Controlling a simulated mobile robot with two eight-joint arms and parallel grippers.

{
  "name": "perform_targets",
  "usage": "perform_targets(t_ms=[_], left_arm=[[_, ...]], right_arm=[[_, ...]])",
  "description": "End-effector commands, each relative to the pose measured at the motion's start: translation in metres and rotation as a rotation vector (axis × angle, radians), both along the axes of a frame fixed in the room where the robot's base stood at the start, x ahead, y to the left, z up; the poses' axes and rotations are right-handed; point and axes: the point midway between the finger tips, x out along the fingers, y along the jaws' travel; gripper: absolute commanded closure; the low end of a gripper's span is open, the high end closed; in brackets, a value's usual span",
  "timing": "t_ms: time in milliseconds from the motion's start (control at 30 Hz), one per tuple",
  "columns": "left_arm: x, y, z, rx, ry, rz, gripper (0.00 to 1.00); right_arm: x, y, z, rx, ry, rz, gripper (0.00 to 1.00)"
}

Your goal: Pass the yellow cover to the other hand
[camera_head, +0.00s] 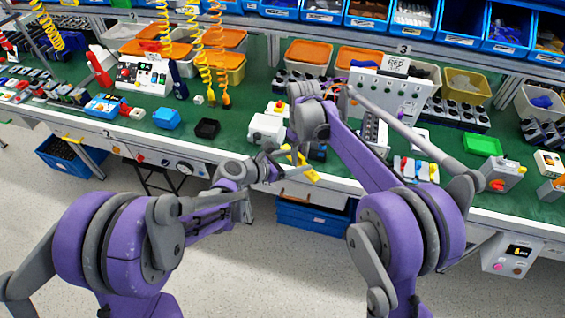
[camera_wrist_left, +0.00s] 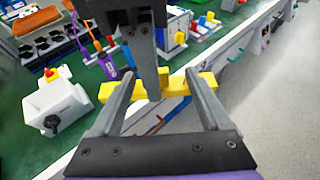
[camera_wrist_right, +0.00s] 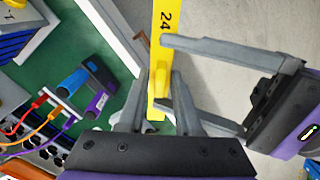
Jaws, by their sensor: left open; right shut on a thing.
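The yellow cover (camera_head: 304,168) is a long bar with a raised middle part and the number 24 on it. My right gripper (camera_wrist_right: 158,92) is shut on its raised part and holds it in the air by the bench's front edge. My left gripper (camera_wrist_left: 158,65) is open, with its fingers on either side of the cover (camera_wrist_left: 207,82) in the left wrist view. In the right wrist view the left fingers reach in from the right to the cover (camera_wrist_right: 163,18). Whether they touch it I cannot tell.
A white box with a red button (camera_wrist_left: 55,105) stands on the green bench top (camera_head: 240,120) close to the grippers. A blue crate (camera_head: 312,218) sits under the bench. The floor in front is clear.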

Motion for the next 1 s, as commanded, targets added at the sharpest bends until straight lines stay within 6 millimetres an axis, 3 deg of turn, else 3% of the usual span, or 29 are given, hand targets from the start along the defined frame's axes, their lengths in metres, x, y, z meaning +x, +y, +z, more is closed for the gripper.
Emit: perform_targets(t_ms=[200,567,1000], left_arm=[[0.013,-0.018,-0.009,0.000,0.001,-0.002,0.20],[0.016,-0.021,-0.011,0.001,-0.001,0.000,0.20],[0.014,-0.022,-0.011,0.000,0.001,-0.005,0.97]], right_arm=[[0.000,0.000,0.000,0.000,0.000,0.000,1.00],[0.000,0.000,0.000,0.000,0.000,0.000,1.00],[0.001,0.000,0.000,0.001,-0.003,0.000,1.00]])
